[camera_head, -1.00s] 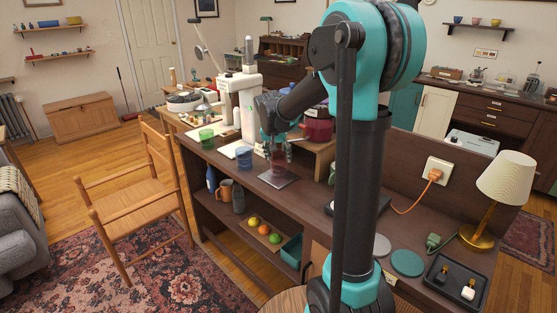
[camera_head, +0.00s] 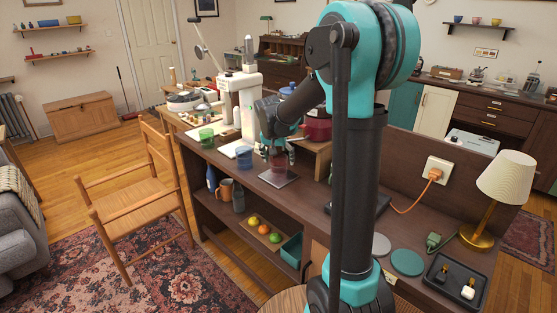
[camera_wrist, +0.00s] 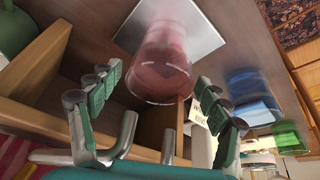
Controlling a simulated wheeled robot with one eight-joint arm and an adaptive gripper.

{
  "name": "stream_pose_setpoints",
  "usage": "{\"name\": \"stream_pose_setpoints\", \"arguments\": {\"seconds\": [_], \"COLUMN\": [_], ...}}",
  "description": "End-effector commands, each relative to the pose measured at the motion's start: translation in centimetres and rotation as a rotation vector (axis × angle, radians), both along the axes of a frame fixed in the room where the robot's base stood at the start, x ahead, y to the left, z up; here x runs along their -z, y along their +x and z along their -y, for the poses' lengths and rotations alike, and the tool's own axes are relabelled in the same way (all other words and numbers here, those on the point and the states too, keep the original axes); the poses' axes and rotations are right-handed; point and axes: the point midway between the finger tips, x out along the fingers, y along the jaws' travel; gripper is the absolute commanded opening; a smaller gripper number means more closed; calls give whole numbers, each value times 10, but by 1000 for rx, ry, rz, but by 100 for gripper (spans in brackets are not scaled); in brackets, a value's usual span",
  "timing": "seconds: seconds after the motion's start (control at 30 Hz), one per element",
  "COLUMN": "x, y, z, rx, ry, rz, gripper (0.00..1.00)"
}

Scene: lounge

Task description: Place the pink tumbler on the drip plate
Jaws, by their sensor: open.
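The pink tumbler (camera_head: 279,161) is clear and pinkish, and stands upright on a grey square plate (camera_head: 287,181), which looks like the drip plate, on the wooden counter. In the wrist view the tumbler (camera_wrist: 166,62) sits on the pale plate (camera_wrist: 208,38), with plate showing around its base. My gripper (camera_wrist: 155,92) is open, its green padded fingers spread on either side of the tumbler with gaps visible. In the head view my gripper (camera_head: 277,146) is above and around the tumbler, and its dark fingers partly hide it.
A blue tumbler (camera_head: 244,157) and a green tumbler (camera_head: 207,138) stand left along the counter, near a white machine (camera_head: 241,105). A red pot-like thing (camera_head: 318,124) is behind my gripper. A shelf below holds fruit (camera_head: 263,230).

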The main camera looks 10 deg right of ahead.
Motion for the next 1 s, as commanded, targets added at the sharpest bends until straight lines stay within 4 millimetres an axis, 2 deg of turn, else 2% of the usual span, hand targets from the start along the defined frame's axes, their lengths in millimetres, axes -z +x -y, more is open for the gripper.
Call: {"name": "stream_pose_setpoints", "arguments": {"seconds": [0.17, 0.4, 0.6, 0.8, 1.0], "x": [-19, -65, -96, -110, -112], "y": [-7, -24, -35, -40, -41], "z": [-4, -13, -19, -22, -22], "rx": [-1, -2, 0, 0, 0], "ry": [0, 0, 1, 1, 0], "rz": [0, 0, 0, 0, 0], "gripper": [77, 77, 77, 77, 77]}}
